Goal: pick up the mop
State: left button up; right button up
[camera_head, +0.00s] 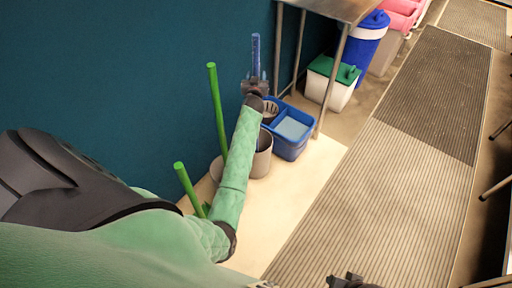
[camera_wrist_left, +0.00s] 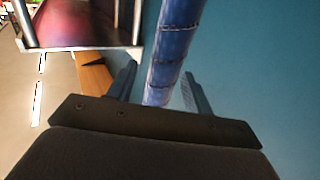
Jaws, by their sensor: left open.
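The mop shows as an upright blue handle (camera_head: 255,48) near the dark wall; its lower end is hidden behind my gripper and arm in the head view. A blue two-part bucket (camera_head: 292,148) stands on the floor below it. My left gripper (camera_head: 255,80) is open at the handle. In the left wrist view the blue handle (camera_wrist_left: 168,60) stands between the two open fingers (camera_wrist_left: 156,88), with a visible gap to the right finger. A dark part at the bottom edge of the head view seems to be my right gripper (camera_head: 350,282); its jaws are unclear.
Two green handles (camera_head: 216,105) (camera_head: 187,188) stand near the wall by my left arm. A grey round bin (camera_head: 262,160) is partly behind that arm. A metal table (camera_head: 345,10), a green-lidded white bin (camera_head: 330,85) and a blue bin (camera_head: 364,42) stand behind. Ribbed mats (camera_head: 370,200) lie right.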

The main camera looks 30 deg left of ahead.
pick_arm(q)
jog(key=c, duration=1)
jog(key=shift+r, duration=0.1)
jog(key=shift+c, duration=0.2)
